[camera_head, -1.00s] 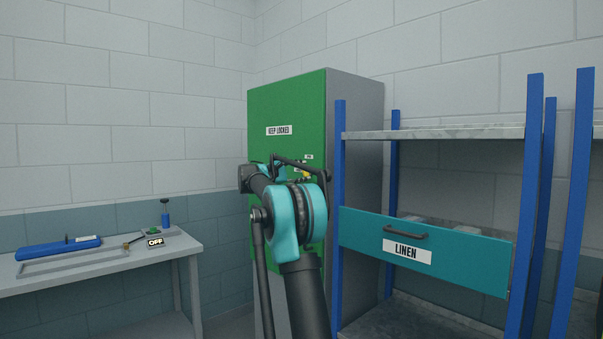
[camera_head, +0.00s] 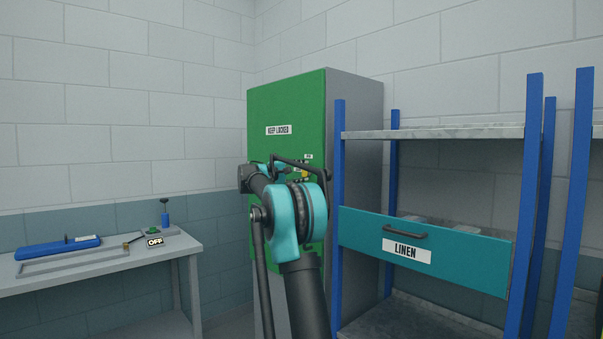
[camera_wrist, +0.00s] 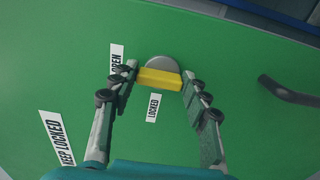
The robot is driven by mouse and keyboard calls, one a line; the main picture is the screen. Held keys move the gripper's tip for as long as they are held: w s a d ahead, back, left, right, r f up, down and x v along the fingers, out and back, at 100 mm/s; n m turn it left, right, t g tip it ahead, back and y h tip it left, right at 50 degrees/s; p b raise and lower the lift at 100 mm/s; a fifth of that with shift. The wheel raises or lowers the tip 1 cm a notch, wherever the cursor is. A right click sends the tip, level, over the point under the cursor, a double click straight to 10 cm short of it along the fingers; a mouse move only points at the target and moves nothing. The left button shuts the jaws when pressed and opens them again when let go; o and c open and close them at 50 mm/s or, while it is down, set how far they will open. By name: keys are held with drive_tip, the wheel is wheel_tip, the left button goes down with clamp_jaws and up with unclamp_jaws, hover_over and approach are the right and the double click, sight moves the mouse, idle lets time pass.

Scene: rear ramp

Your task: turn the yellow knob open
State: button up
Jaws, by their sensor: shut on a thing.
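The yellow knob (camera_wrist: 160,79) is a short bar on a round grey disc (camera_wrist: 163,63) on the green cabinet door (camera_wrist: 220,75). In the wrist view the bar lies nearly level, between an OPEN label (camera_wrist: 116,62) at its left and a LOCKED label (camera_wrist: 153,108) below it. My gripper (camera_wrist: 159,72) is shut on the knob, one finger at each end of the bar. In the head view the knob is a small yellow patch (camera_head: 305,174), partly hidden by my arm. The door (camera_head: 290,105) is closed.
A dark handle (camera_wrist: 288,92) stands out from the door to the right of the knob. A blue-post rack with a teal LINEN drawer (camera_head: 460,265) stands close at the right. A bench (camera_head: 190,244) with a blue tool and an OFF sign is at the left.

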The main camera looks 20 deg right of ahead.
drive_tip(key=o, duration=1.2)
drive_tip(key=shift+c, duration=0.2)
drive_tip(key=v, duration=1.2)
